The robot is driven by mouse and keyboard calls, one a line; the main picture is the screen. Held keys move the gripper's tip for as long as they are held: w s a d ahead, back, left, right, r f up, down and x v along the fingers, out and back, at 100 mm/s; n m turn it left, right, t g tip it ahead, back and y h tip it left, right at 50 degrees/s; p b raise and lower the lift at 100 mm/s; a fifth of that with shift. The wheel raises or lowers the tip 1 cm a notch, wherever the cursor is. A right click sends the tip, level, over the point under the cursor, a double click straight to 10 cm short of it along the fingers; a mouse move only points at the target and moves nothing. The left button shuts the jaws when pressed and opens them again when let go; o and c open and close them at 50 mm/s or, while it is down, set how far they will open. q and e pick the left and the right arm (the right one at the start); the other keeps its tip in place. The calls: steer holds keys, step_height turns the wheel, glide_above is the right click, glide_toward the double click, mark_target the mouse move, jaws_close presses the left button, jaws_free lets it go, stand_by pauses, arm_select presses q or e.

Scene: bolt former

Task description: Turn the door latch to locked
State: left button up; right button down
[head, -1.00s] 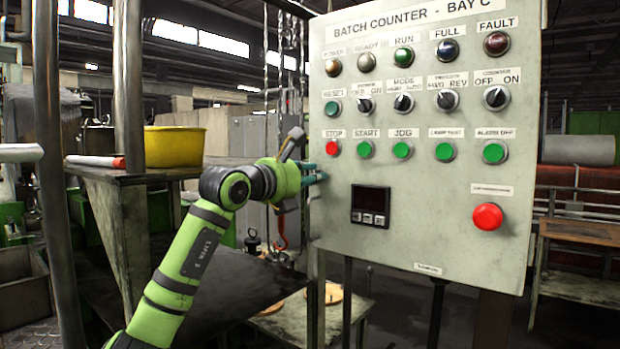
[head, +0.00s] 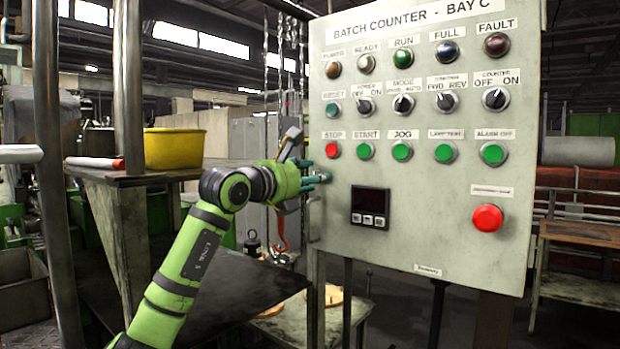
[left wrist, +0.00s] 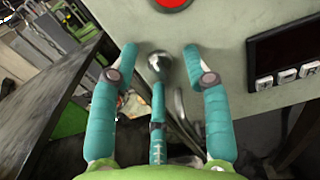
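The door latch shows in the left wrist view as a round metal knob (left wrist: 160,65) on the grey panel face, below the red button. My left gripper (left wrist: 160,70) has teal fingers spread apart, with the knob between the two outer fingertips. A gap shows on both sides of the knob. The middle finger points at it from below; whether it touches is unclear. In the head view my left gripper (head: 318,179) is at the left edge of the control panel (head: 420,230), and the latch is mostly hidden by it. My right gripper is in neither view.
The panel carries lamps, selector knobs, push buttons, a small black display (head: 370,206) and a large red button (head: 488,217). A metal handle (left wrist: 185,112) lies beside the knob. A yellow tub (head: 174,148) stands on a bench at left.

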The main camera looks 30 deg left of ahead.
arm_select(q)
steer(key=shift+s, duration=0.1)
steer(key=s, duration=1.1)
steer(key=shift+s+a, duration=0.4)
steer(key=shift+a, duration=0.05)
